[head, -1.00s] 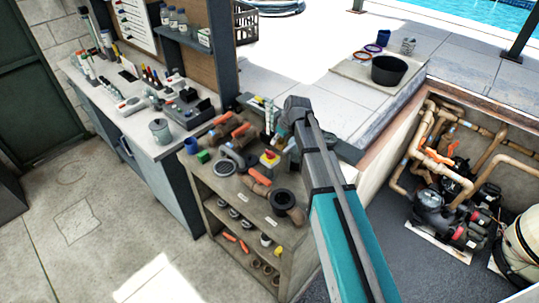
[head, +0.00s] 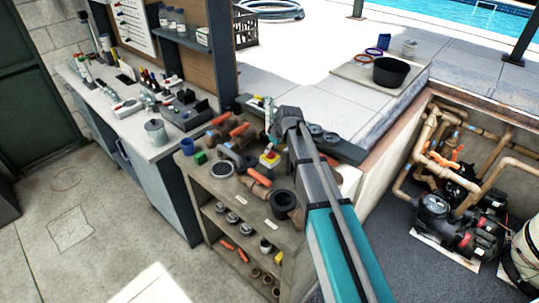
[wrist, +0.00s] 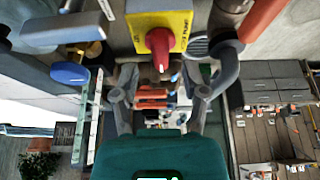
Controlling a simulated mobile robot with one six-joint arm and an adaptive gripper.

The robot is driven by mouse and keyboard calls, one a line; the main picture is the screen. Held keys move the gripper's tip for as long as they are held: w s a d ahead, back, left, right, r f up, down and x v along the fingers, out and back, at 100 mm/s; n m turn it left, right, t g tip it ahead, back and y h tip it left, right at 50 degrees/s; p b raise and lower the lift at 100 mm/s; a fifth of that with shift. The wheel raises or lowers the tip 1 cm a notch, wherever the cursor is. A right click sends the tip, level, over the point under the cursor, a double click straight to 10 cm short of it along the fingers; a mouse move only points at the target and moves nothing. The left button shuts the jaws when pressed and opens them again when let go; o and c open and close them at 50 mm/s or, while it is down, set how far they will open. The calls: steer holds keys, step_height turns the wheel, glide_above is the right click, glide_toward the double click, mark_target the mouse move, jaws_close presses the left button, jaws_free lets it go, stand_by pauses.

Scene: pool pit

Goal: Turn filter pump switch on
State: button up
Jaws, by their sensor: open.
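The filter pump switch is a yellow box with a red rotary knob (wrist: 159,45), seen at the top centre of the wrist view. Lettering ending in "PUMP" runs along its right side. The knob's narrow end points down in that view. The switch also shows in the head view (head: 269,158), on the cluttered shelf top just left of my arm. My gripper (wrist: 160,92) is open and empty, its two fingers spread to left and right. The knob lies ahead, between the finger lines, and appears apart from them. In the head view the fingers are not clearly seen.
Pipe fittings with orange handles (head: 238,128) and a black round fitting (head: 283,203) crowd the shelf top around the switch. A workbench (head: 135,125) stands left. The pump and piping (head: 437,207) sit in the pit at right. The floor at left is clear.

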steer(key=shift+b+x, duration=0.75)
steer(key=shift+x, duration=0.3)
jaws_close()
steer(key=shift+a, duration=0.2)
steer(key=shift+d, duration=0.1)
